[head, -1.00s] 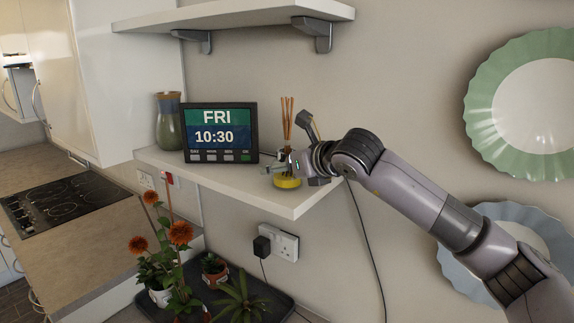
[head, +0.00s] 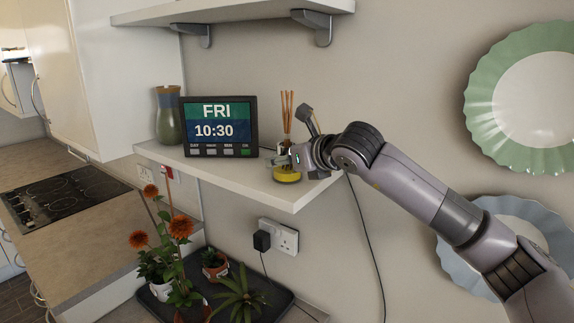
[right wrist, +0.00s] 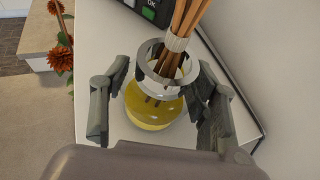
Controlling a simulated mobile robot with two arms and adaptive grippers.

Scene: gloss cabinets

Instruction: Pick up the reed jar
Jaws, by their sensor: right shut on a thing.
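The reed jar (head: 287,177) stands on the lower white shelf near its right end, with yellow liquid at the bottom and brown reed sticks rising from its neck. In the right wrist view the jar (right wrist: 152,112) has a grey-white collar and its reeds lean to the upper right. My right gripper (head: 285,160) comes in from the right at the jar's upper part. In the right wrist view its fingers (right wrist: 165,95) are on either side of the jar, shut on it. The gripper hides part of the jar in the head view. My left gripper is not in view.
A digital clock (head: 219,127) and a green-brown vase (head: 169,116) stand left of the jar on the shelf (head: 240,182). An upper shelf (head: 235,12) is above. Potted plants on a dark tray (head: 275,300) stand below. Decorative plates (head: 485,110) hang at right.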

